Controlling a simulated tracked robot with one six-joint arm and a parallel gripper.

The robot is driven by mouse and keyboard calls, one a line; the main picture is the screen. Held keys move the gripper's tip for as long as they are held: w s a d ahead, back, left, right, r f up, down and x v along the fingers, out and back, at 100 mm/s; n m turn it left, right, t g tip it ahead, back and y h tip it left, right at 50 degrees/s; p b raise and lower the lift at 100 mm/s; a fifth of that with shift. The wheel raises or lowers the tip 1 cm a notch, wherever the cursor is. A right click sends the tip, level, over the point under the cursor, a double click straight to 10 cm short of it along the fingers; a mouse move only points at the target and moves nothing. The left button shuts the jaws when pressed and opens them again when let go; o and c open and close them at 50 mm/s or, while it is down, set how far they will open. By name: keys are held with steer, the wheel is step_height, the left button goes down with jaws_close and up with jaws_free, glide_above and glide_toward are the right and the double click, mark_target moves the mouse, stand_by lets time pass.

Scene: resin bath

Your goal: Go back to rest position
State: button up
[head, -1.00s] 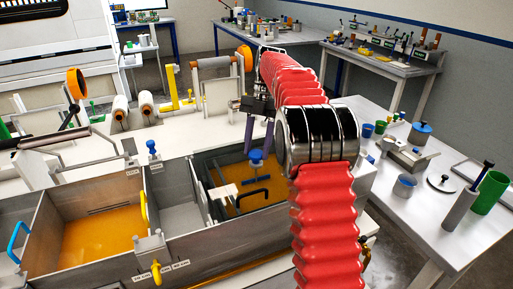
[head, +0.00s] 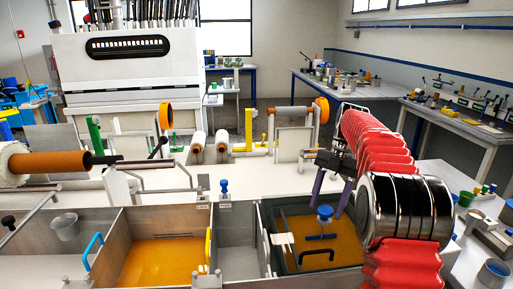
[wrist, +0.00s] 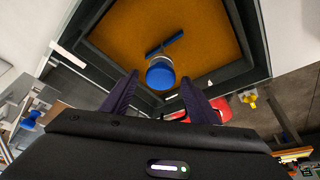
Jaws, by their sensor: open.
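My gripper (head: 327,208) is open and empty, with two purple fingers pointing down above the right-hand resin compartment (head: 345,238). A blue-knobbed stirrer (head: 325,212) with a dark blue crossbar is in that compartment, over orange resin. In the wrist view, the blue knob (wrist: 160,76) appears between and beyond the fingertips (wrist: 158,80), apart from them. My red ribbed arm reaches in from the right and hides part of the compartment's right side.
An orange resin compartment (head: 165,262) with blue and yellow handles lies to the left. White rollers (head: 222,143) and a yellow fixture (head: 249,130) stand behind the bath. Benches line the back wall.

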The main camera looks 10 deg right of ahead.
steer(key=shift+s+a+r+m, duration=0.4)
steer(key=shift+r+m, duration=0.1)
steer(key=s+a+r+m+t, duration=0.1)
steer(key=s+a+m, duration=0.1)
steer(key=s+m, duration=0.2)
steer(key=s+a+r+m+t+h, duration=0.1)
steer(key=s+a+r+m, duration=0.1)
steer(key=s+a+m, duration=0.1)
steer(key=s+a+r+m+t+h, duration=0.1)
steer(key=s+a+r+m+t, duration=0.1)
steer(key=s+m, duration=0.3)
steer(key=shift+s+a+r+m, duration=0.2)
steer(key=shift+s+a+m, duration=0.25)
steer(key=shift+s, duration=0.3)
steer(key=s+a+f+m+t, duration=0.2)
steer(key=s+f+m, duration=0.1)
steer(key=s+m, duration=0.3)
steer(key=s+a+f+m+t+h, duration=0.1)
steer(key=s+f+m, duration=0.3)
steer(key=s, duration=0.5)
steer(key=shift+a+m+t, duration=0.4)
steer(key=shift+m+t, duration=0.4)
steer(key=shift+m, duration=0.55)
steer(key=shift+f, duration=0.1)
steer(key=shift+c, duration=0.3)
